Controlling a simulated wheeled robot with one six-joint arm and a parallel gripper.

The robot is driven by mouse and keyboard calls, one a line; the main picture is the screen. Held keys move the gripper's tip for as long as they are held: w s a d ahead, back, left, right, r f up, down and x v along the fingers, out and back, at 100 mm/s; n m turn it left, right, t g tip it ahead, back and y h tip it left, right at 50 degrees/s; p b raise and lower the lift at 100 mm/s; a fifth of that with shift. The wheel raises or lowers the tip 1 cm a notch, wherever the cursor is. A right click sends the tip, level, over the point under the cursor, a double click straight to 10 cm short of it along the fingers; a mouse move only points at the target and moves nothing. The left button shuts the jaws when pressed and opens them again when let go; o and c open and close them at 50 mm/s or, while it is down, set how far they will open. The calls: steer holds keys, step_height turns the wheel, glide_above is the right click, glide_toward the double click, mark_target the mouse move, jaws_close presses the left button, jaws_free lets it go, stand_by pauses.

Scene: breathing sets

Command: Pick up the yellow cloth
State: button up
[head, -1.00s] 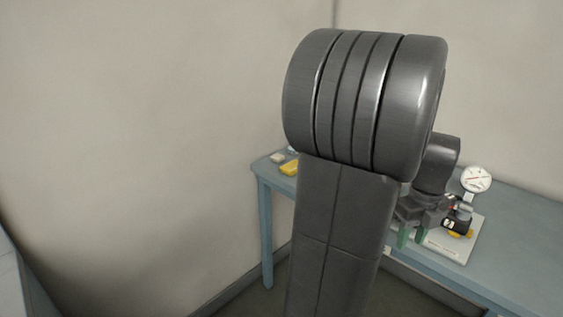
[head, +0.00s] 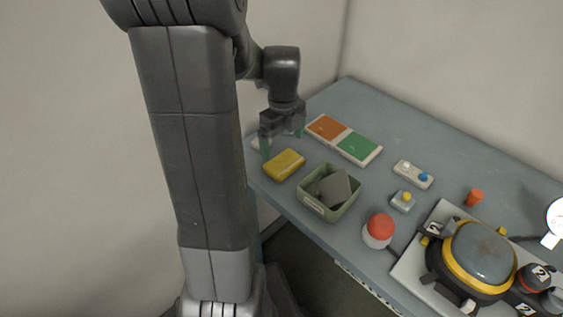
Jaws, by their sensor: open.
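The yellow cloth (head: 285,165) is a small folded block lying flat near the left end of the blue-grey table, close to its front edge. My gripper (head: 282,142) is open and empty, with green fingertips pointing down. In the picture it sits just above and behind the cloth, overlapping its upper edge; I cannot tell the exact height or whether they touch. My arm covers the left of the view.
A green bin (head: 328,208) with grey pieces stands right of the cloth. An orange and green panel (head: 343,139) lies behind it. A red-topped dome (head: 379,231), small button boxes (head: 412,174) and a yellow-ringed device (head: 476,258) are further right. A pale item shows partly behind my gripper.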

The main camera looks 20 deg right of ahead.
mark_target(284, 161)
steer(key=shift+w+f, duration=0.2)
steer(key=shift+f, duration=0.25)
steer(key=shift+s+d+f, duration=0.1)
steer(key=shift+s+f, duration=0.15)
steer(key=shift+f, duration=1.1)
steer(key=shift+s+f, duration=0.2)
steer(key=shift+f, duration=1.15)
steer(key=c, duration=0.7)
steer(key=shift+r, duration=0.1)
step_height(284, 161, up, 10)
steer(key=shift+f, duration=0.1)
